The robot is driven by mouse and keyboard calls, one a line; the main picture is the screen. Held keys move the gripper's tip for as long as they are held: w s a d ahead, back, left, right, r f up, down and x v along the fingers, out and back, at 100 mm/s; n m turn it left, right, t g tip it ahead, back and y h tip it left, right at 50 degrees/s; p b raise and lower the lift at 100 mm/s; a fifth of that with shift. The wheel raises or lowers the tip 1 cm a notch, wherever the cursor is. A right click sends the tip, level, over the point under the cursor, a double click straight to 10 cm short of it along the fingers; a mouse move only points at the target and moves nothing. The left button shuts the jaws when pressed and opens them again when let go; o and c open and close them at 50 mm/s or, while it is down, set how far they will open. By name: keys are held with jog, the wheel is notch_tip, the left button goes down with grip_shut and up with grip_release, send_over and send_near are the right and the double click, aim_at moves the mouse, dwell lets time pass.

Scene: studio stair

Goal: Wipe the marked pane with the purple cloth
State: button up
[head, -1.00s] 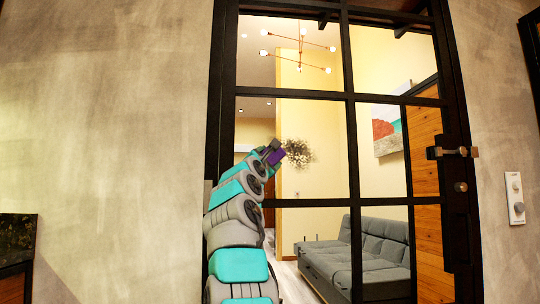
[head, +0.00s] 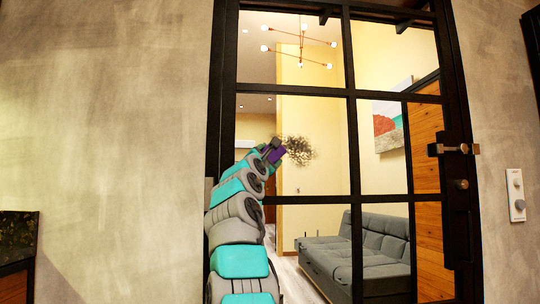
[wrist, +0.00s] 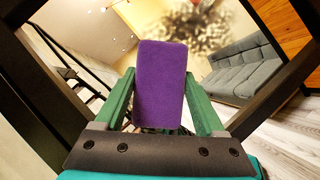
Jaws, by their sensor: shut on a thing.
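The marked pane (head: 318,178) is the middle-left pane of a black-framed glass door. The smudge also shows, blurred, above the cloth in the wrist view (wrist: 203,25). My gripper (head: 274,152) is shut on the purple cloth (wrist: 160,85), a flat upright pad between its two green fingers. In the head view the cloth (head: 277,156) is at the left edge of the smudge and partly hidden by my wrist. I cannot tell whether it touches the glass.
Black door bars (head: 352,150) border the pane. A metal door handle (head: 452,149) is at the right. A grey sofa (head: 365,250) and a hanging lamp (head: 302,45) show through the glass. A dark counter (head: 18,238) stands at the lower left.

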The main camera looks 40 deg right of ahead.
jog(key=shift+w+d+p, duration=0.3)
jog(key=shift+w+p, duration=0.1)
jog(key=shift+w, duration=0.1)
